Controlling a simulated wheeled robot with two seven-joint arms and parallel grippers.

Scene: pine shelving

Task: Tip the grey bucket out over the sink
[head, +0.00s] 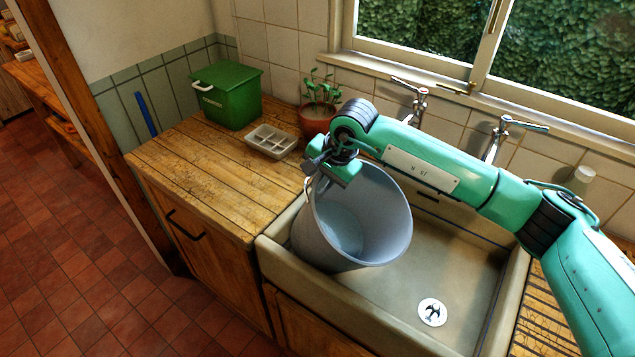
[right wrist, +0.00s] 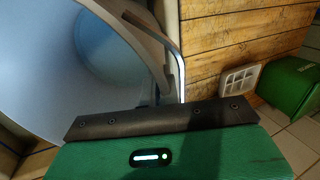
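The grey bucket (head: 375,205) is over the left part of the pale stone sink (head: 460,290), tilted with its mouth leaning right. Its inside looks bluish; I cannot tell whether that is liquid or the bare bottom. My right gripper (head: 328,172) is at the bucket's upper left rim and appears shut on it; the fingertips are partly hidden. In the right wrist view the bucket's wall and rim (right wrist: 90,60) run up against the dark finger bar. Whether the bucket's base touches the sink is unclear. My left gripper is not in view.
A green lidded bin (head: 228,95), a pale compartment tray (head: 272,141) and a red pot with seedlings (head: 318,112) stand on the wooden counter (head: 205,165). Two taps (head: 418,105) are behind the sink, under the window. The sink's right part is clear around its drain (head: 432,312).

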